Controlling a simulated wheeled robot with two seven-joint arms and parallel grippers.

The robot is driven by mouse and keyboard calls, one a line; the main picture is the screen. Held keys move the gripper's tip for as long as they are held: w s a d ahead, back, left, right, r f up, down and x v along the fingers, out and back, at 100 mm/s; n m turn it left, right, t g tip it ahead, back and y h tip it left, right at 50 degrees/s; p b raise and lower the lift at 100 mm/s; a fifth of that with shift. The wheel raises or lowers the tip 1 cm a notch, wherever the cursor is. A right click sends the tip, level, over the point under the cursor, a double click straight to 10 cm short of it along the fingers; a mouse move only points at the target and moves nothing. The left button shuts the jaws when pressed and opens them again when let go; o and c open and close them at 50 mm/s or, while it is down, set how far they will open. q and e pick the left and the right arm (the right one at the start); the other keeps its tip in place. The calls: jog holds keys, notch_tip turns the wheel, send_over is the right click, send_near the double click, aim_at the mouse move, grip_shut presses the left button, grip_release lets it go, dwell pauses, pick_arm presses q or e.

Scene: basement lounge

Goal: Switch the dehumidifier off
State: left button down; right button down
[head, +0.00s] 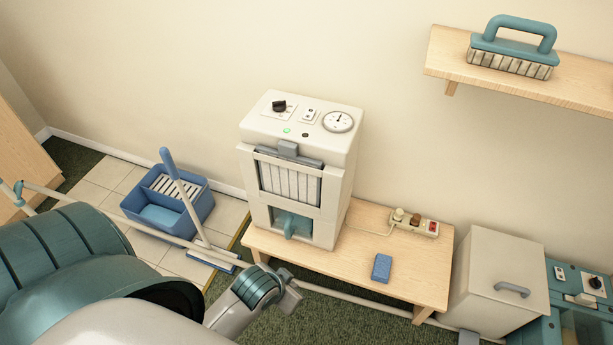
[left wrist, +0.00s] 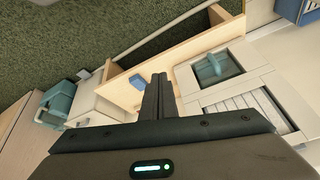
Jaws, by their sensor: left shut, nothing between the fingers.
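The dehumidifier (head: 331,190) is a cream box standing upright on a low wooden bench (head: 400,274). Its top panel carries a black knob (head: 279,106), a small white switch (head: 311,115), a round gauge (head: 338,121) and a lit green lamp (head: 286,130) beside a dark one. The switch's position is too small to tell. My left gripper (head: 291,297) is shut and empty, in front of and below the dehumidifier, apart from it. In the left wrist view its closed fingers (left wrist: 156,97) point toward the bench, with the dehumidifier's front (left wrist: 188,82) to their right. My right gripper is not in view.
A blue sponge (head: 381,268) and a power strip (head: 416,223) with plugs lie on the bench. A blue mop bucket (head: 190,216) and mop (head: 181,184) stand left. A shelf (head: 440,62) with a brush (head: 512,45) hangs upper right. A cream bin (head: 495,285) stands right of the bench.

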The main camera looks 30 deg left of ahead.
pick_arm(q)
jog(key=w+a+r+n+t+y, duration=0.1)
jog(key=w+a+r+t, duration=0.2)
jog(key=w+a+r, duration=0.4)
jog(key=w+a+r+n+t+y, duration=0.1)
jog(key=w+a+r+t, duration=0.3)
jog(key=w, duration=1)
jog(key=w+a+r+n+t+y, duration=0.1)
jog(key=w+a+r+t, duration=0.3)
jog(key=w+a+r, duration=0.5)
jog(key=shift+w+a+r+n+y, duration=0.15)
jog(key=shift+w+r+n, duration=0.1)
jog(key=shift+r, duration=0.55)
jog(key=shift+w+a+r+n+y, duration=0.15)
jog(key=shift+w+r, duration=0.15)
jog(key=shift+r, duration=0.5)
jog(key=shift+w+a+r+n+y, duration=0.1)
jog(key=shift+w+r+n, duration=0.15)
jog(key=shift+r, duration=0.55)
